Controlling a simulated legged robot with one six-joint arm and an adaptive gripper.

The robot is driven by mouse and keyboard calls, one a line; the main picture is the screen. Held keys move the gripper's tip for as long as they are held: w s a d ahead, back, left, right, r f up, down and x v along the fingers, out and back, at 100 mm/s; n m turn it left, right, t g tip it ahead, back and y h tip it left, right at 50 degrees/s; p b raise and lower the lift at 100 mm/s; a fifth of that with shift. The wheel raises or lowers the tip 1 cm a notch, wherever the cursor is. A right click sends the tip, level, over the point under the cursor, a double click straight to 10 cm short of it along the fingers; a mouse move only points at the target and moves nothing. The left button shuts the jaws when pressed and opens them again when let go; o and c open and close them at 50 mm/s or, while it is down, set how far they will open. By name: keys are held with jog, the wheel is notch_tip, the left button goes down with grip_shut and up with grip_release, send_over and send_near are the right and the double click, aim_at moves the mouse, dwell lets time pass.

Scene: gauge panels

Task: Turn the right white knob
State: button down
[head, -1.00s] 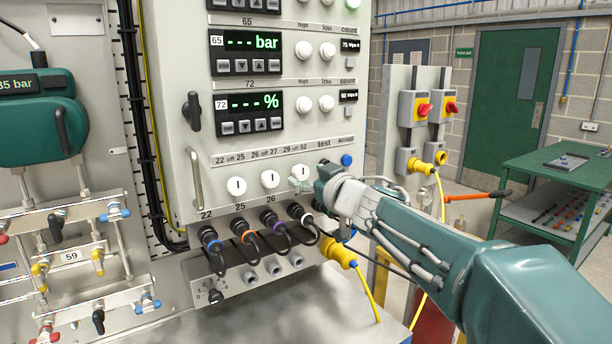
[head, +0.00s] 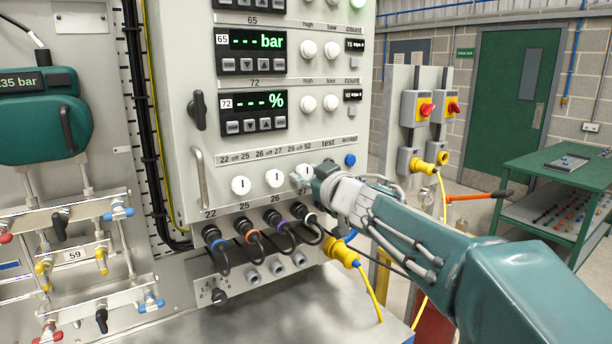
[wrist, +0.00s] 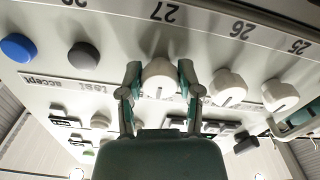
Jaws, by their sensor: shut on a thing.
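The right white knob (wrist: 159,78) sits on the panel near the 27 label, between my gripper's two fingers in the wrist view. My gripper (wrist: 159,85) is shut on it, with one finger on each side. In the head view, my gripper (head: 312,176) reaches the knob from the right and covers much of it; only the left part of the right white knob (head: 302,172) shows. The middle white knob (head: 274,178) and the left white knob (head: 241,185) stand in the same row to the left.
A blue button (head: 350,160) is just above and right of my gripper. A yellow plug (head: 343,252) juts out at lower right. A grey button (wrist: 84,56) is beside my gripper.

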jog(key=n, duration=0.4)
jog(key=shift+f, duration=0.1)
jog(key=shift+n, duration=2.2)
jog(key=shift+c, duration=1.3)
grip_release()
jog(key=shift+s, duration=0.1)
jog(key=v, duration=1.1)
jog(key=shift+s+d, duration=0.25)
